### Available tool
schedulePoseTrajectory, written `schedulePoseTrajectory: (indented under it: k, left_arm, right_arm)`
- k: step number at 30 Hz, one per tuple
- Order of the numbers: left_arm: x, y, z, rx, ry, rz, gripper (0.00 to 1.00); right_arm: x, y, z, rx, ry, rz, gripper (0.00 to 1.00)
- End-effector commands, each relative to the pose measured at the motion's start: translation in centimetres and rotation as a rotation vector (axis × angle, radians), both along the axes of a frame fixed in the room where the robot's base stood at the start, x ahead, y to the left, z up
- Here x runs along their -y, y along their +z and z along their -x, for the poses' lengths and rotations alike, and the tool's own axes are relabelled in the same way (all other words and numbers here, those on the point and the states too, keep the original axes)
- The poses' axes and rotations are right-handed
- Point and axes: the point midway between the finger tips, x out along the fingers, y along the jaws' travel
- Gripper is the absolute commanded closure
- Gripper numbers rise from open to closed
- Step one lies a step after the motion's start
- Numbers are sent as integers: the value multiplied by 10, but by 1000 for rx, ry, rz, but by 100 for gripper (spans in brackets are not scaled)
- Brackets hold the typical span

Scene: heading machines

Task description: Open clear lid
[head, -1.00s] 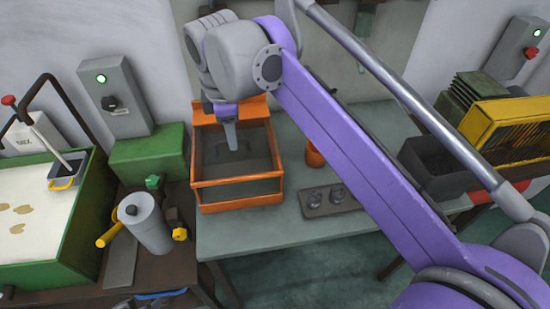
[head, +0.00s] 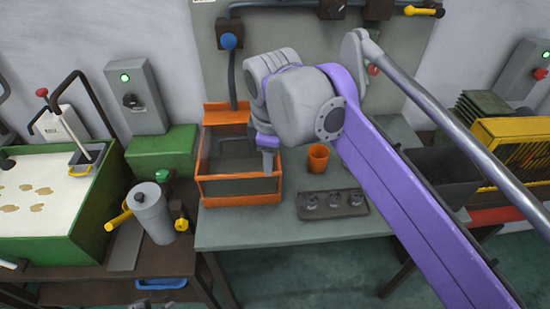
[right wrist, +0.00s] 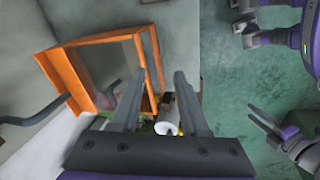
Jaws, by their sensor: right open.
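An orange-framed box (head: 240,199) with clear panels stands on the grey-green table in the head view. Its clear panel (head: 225,155) is hard to tell from the inside behind it, and the lid's position is unclear. The orange frame also shows in the right wrist view (right wrist: 64,80), left of the fingers. My right gripper (head: 268,168) is at the box's right side, near the front corner; contact cannot be told. Its two fingers (right wrist: 156,85) are spread with nothing held between them. Grey fingers at the right wrist view's lower right look like my left gripper (right wrist: 268,128); their opening is unclear.
An orange cup (head: 318,157) and a dark tray (head: 345,204) with small pieces stand right of the box. A panel with a blue knob (head: 229,41) rises behind. The table's front is clear.

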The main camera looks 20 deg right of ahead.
Motion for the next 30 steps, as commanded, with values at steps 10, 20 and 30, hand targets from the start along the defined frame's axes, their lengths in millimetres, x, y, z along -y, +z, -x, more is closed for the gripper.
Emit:
schedulePoseTrajectory:
  k: [10, 20, 30]
  left_arm:
    - [0, -3, 1, -2, 0, 0, 50]
    - [0, -32, 8, -15, 0, 0, 50]
    - [0, -54, 12, -24, 0, 0, 50]
  right_arm:
    - [2, -9, -2, 14, 45, 52, 84]
    - [-2, -70, -27, 227, 634, 731, 100]
    - [-73, -65, -16, 472, 1145, 1470, 100]
